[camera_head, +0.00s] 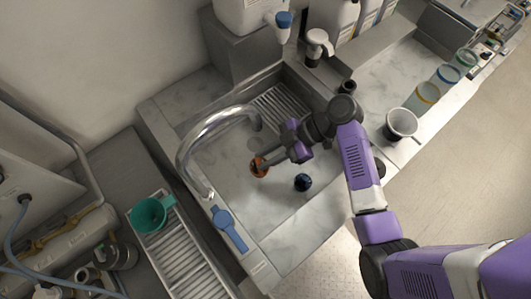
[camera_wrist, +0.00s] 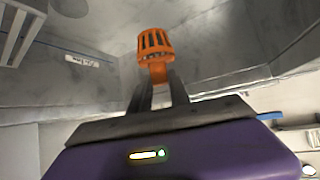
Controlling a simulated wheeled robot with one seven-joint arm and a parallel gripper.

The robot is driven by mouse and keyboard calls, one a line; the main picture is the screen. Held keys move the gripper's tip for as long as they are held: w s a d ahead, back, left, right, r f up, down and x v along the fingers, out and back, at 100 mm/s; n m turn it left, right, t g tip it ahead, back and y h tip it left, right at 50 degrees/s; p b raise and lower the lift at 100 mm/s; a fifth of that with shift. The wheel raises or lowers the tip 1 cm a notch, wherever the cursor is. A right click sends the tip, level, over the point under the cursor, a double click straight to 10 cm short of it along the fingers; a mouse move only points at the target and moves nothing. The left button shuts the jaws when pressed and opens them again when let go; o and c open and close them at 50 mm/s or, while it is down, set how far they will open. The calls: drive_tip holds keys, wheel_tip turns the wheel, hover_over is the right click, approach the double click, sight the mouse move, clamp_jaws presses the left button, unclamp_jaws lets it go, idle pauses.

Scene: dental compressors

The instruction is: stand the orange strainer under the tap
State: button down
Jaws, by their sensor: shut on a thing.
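The orange strainer (camera_head: 259,167) is in my gripper (camera_head: 266,161), over the sink basin in the head view. In the wrist view the strainer (camera_wrist: 155,44) is a slotted orange cup held between the two fingertips (camera_wrist: 158,82). My gripper is shut on its lower end. The tap (camera_head: 209,130) is a curved chrome spout on the left side of the sink, with its outlet (camera_head: 257,122) above and close to the strainer in the picture. I cannot tell whether the strainer touches the basin floor.
A blue brush-like item (camera_head: 229,228) lies on the left rim. A green funnel (camera_head: 152,213) is on the drain rack (camera_head: 181,258).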

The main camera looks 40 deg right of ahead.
wheel_tip(320, 180, down, 10)
drive_tip(key=shift+r, duration=0.1)
idle(0.4)
drive_tip(key=shift+f, duration=0.2)
drive_tip(key=c, duration=1.2)
unclamp_jaws()
drive_tip(key=shift+c, duration=0.2)
drive_tip(key=shift+r, duration=0.2)
drive_tip(key=b+v, duration=0.1)
drive_tip(key=v, duration=1.1)
drive_tip(key=shift+w+f, duration=0.1)
